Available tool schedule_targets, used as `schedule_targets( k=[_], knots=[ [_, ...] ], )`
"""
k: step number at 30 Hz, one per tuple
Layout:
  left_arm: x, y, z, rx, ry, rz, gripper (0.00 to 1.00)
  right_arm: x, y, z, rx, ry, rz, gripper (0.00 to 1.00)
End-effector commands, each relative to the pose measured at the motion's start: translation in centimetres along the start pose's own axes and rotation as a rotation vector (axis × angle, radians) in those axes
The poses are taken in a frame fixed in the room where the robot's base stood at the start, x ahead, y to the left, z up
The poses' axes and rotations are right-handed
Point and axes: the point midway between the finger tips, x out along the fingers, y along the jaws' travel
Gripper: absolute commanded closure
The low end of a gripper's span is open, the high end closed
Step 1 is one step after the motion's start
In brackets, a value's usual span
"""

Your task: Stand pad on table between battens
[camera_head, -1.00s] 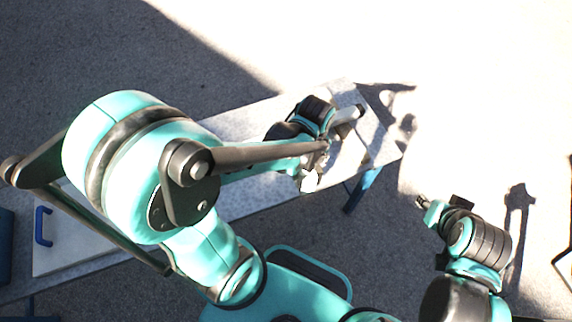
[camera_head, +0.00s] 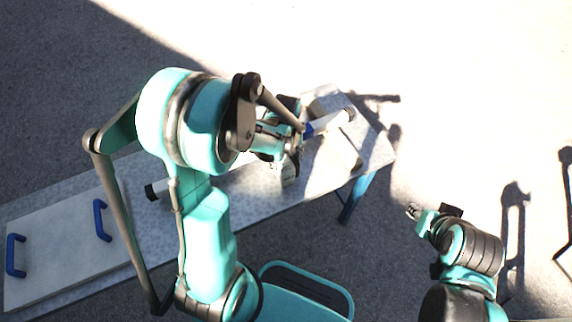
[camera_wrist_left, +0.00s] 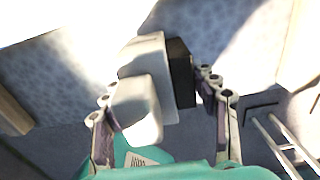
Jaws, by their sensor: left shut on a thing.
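My left gripper (camera_wrist_left: 162,112) is shut on a pale grey block with a dark face, which I take to be the pad (camera_wrist_left: 148,58). In the head view the left gripper (camera_head: 290,152) is over the right half of the table (camera_head: 240,205), with a white part of the pad (camera_head: 289,174) showing below it. I cannot tell whether the pad touches the table. A wooden batten (camera_wrist_left: 12,112) shows at the left in the wrist view and another (camera_wrist_left: 299,45) at the right. The right gripper (camera_head: 417,212) is off the table's right side; its fingers are too small to judge.
A white board with blue handles (camera_head: 55,262) lies on the table's left end. A white cylinder with a blue band (camera_head: 330,122) is near the right end. A black-ended piece (camera_head: 153,191) lies left of my arm. Blue table legs (camera_head: 357,197) stand at the right.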

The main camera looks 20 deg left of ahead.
Motion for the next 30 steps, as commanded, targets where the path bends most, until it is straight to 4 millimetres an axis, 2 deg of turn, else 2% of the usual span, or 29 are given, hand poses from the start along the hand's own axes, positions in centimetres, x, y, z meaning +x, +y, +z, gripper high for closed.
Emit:
schedule_targets(
  k=[2, 13, 14, 15, 16, 26, 30],
  knots=[
    [0.8, 0.0, 0.0, 0.000, 0.000, 0.000, 1.00, 0.4, 0.0, 0.3, 0.000, 0.000, 0.000, 0.64],
    [1.0, 0.0, 0.0, 0.000, 0.000, 0.000, 1.00, 0.6, 0.0, 0.4, 0.000, 0.000, 0.000, 0.64],
    [1.0, 0.0, 0.0, 0.000, 0.000, 0.000, 0.32, 0.5, 0.0, 0.4, 0.000, 0.000, 0.000, 0.64],
    [0.9, 0.0, 0.0, 0.000, 0.000, 0.000, 0.22, 0.5, 0.0, 0.3, 0.000, 0.000, 0.000, 0.64],
    [0.9, 0.0, 0.0, 0.000, 0.000, 0.000, 0.20, 0.5, 0.0, 0.3, 0.000, 0.000, 0.000, 0.64],
    [0.7, 0.0, 0.0, 0.000, 0.000, 0.000, 0.20, 0.3, 0.0, 0.2, 0.000, 0.000, 0.000, 0.64],
    [-0.9, 0.0, 0.0, 0.000, 0.000, 0.000, 0.20, -0.4, 0.0, -0.3, 0.000, 0.000, 0.000, 0.64]
  ],
)
